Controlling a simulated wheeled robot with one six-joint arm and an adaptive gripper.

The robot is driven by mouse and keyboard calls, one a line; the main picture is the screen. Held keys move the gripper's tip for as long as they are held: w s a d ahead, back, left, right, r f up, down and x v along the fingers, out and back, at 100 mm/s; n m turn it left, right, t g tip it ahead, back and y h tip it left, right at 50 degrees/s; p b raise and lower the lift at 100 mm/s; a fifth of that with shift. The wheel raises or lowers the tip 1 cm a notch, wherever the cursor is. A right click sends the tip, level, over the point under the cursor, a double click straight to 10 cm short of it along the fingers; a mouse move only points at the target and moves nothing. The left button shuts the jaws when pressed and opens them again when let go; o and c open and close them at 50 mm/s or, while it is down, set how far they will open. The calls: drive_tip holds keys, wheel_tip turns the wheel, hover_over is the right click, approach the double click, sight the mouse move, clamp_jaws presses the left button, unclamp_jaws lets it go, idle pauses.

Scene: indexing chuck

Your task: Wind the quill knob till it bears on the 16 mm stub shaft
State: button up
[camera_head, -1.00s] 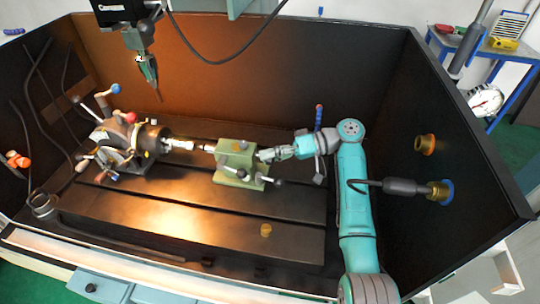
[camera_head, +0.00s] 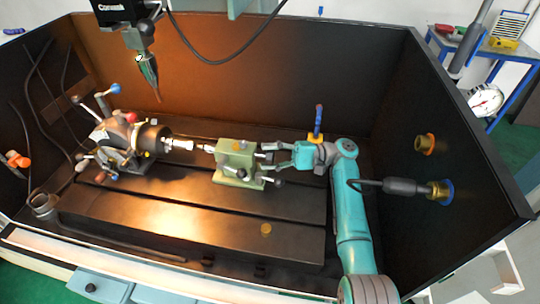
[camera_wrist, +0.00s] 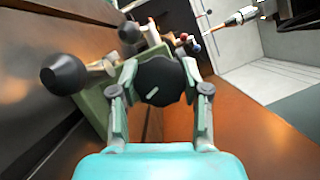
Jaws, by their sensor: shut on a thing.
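The quill knob (camera_wrist: 158,80) is a dark faceted knob with a pale mark on its face, at the rear of the green tailstock (camera_head: 234,160). My gripper (camera_wrist: 160,84) is shut on it, one finger on either side. In the head view, my gripper (camera_head: 269,158) is at the tailstock's right end and the knob is hardly visible. The pale stub shaft (camera_head: 180,144) sticks out rightward from the dark chuck (camera_head: 152,140). The quill tip (camera_head: 208,149) points at it from the tailstock. A small gap seems to show between them.
Black-knobbed levers (camera_head: 243,174) stick out from the tailstock front, close to my gripper; a dark ball knob shows large in the wrist view (camera_wrist: 64,74). A spindle tool (camera_head: 147,72) hangs above. The enclosure's right wall has fittings (camera_head: 425,144).

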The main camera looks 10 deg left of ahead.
drive_tip(key=shift+m+t+y, duration=0.25)
drive_tip(key=shift+m+y, duration=0.15)
drive_tip(key=shift+m, duration=0.85)
drive_tip(key=shift+m+t+y, duration=0.25)
drive_tip(key=shift+m+y, duration=0.15)
drive_tip(key=shift+m, duration=0.85)
drive_tip(key=o, duration=1.2)
drive_tip(key=shift+c, duration=0.2)
wheel_tip(320, 180, up, 10)
